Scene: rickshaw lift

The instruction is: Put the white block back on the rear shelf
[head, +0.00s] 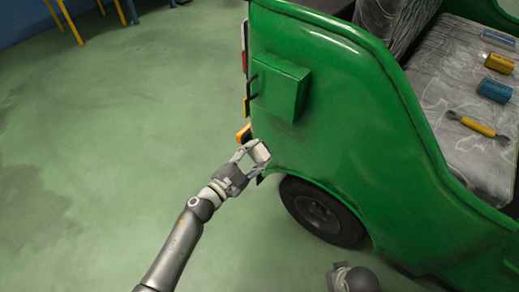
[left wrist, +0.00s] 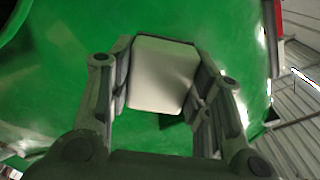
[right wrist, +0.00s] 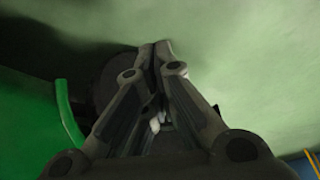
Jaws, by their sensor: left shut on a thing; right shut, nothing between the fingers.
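My left gripper (head: 245,163) is shut on the white block (head: 259,152), beside the rear lower corner of the green rickshaw (head: 330,110). In the left wrist view the white block (left wrist: 160,76) sits between the two fingers, with green bodywork behind it. My right gripper (right wrist: 160,52) is shut and empty in the right wrist view, its fingertips together over the dim floor. At the bottom of the head view a dark grey rounded part of my right arm shows. I cannot make out which surface is the rear shelf.
A grey seat (head: 455,80) in the rickshaw holds a yellow-handled tool (head: 478,126), a blue cylinder (head: 494,90) and a yellow cylinder (head: 499,63). A black wheel (head: 322,211) is below the green side. Green floor (head: 110,130) on the left is clear.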

